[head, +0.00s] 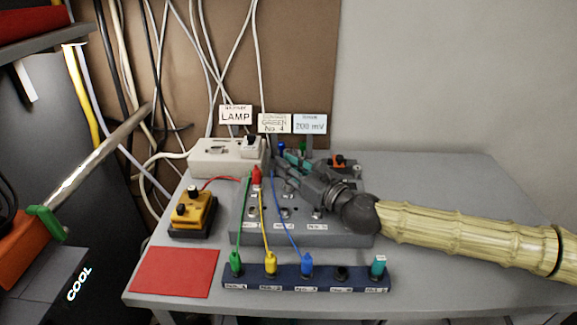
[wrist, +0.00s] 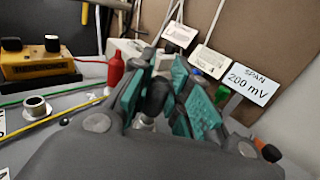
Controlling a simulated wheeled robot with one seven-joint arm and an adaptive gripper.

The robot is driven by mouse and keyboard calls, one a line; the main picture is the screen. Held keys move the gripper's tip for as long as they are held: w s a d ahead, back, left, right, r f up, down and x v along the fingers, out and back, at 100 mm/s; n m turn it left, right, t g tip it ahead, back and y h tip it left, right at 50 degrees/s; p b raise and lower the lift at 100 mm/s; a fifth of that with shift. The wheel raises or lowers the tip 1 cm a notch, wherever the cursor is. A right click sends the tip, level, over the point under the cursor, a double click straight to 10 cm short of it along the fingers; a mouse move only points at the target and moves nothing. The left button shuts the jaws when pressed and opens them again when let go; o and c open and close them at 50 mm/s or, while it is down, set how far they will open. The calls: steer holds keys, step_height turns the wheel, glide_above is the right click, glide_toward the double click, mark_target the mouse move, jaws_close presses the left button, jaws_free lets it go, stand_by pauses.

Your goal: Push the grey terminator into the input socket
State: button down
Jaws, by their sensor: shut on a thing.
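My gripper (head: 284,170) reaches in from the right over the back part of the grey panel box (head: 345,238). In the wrist view its teal-padded fingers (wrist: 163,98) are shut on the dark grey terminator (wrist: 157,93), a short dark cylinder. A metal socket (wrist: 145,123) shows just below the terminator, between the pads. I cannot tell whether the terminator touches it or sits in it. In the head view the fingers hide the terminator and this socket. Another metal socket (wrist: 35,108) is bare at the left of the wrist view.
A white lamp box (head: 205,160) stands behind. A yellow box (head: 195,208) and red mat (head: 172,273) lie left. The table's right side is clear.

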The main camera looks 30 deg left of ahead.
steer(key=shift+f, duration=0.3)
steer(key=c, duration=1.3)
jaws_free()
steer(key=shift+f, duration=0.1)
steer(key=shift+r+v, duration=0.1)
steer(key=shift+v, duration=2.9)
steer(key=shift+r+v, duration=0.15)
steer(key=shift+v, duration=2.85)
